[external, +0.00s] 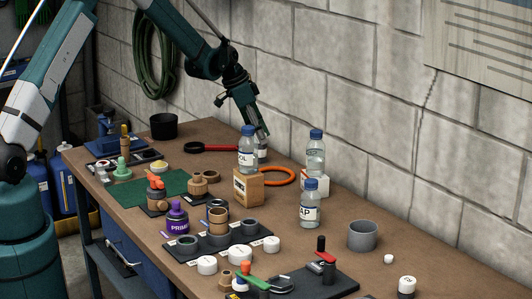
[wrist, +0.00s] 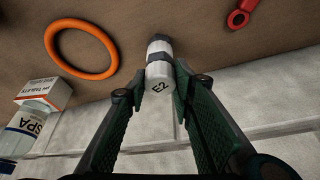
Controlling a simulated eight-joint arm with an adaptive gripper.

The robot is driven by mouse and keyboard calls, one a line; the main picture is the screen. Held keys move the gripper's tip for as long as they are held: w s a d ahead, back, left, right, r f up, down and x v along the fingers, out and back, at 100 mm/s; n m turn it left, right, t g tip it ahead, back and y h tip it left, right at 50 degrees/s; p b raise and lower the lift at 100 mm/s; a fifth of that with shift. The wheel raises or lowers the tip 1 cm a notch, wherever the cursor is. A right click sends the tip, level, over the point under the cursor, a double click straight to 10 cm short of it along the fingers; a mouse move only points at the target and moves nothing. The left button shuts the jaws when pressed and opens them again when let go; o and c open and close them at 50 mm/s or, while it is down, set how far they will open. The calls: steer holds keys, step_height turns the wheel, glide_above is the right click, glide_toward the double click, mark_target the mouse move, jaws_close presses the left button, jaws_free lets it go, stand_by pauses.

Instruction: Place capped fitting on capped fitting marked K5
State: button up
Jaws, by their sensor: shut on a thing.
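My gripper (external: 263,134) is at the back of the bench near the block wall, fingers pointing down. In the wrist view my gripper (wrist: 160,80) is shut on a white capped fitting (wrist: 160,70) with a dark band and the mark E2. In the external view this fitting (external: 263,148) is partly hidden behind a bottle; I cannot tell whether it touches the bench. White-capped fittings stand at the front: one (external: 207,265), another (external: 271,244), and one at the right (external: 407,286). Their marks are too small to read, so I cannot tell which is K5.
An orange ring (external: 279,176), two more bottles (external: 315,155) (external: 310,213) and a grey cup (external: 362,236) lie to the right. A dark rack (external: 240,247) holds grey rings.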

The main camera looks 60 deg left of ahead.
steer(key=o, duration=0.9)
steer(key=shift+r, duration=0.15)
steer(key=shift+v, duration=5.95)
steer(key=shift+d, duration=0.1)
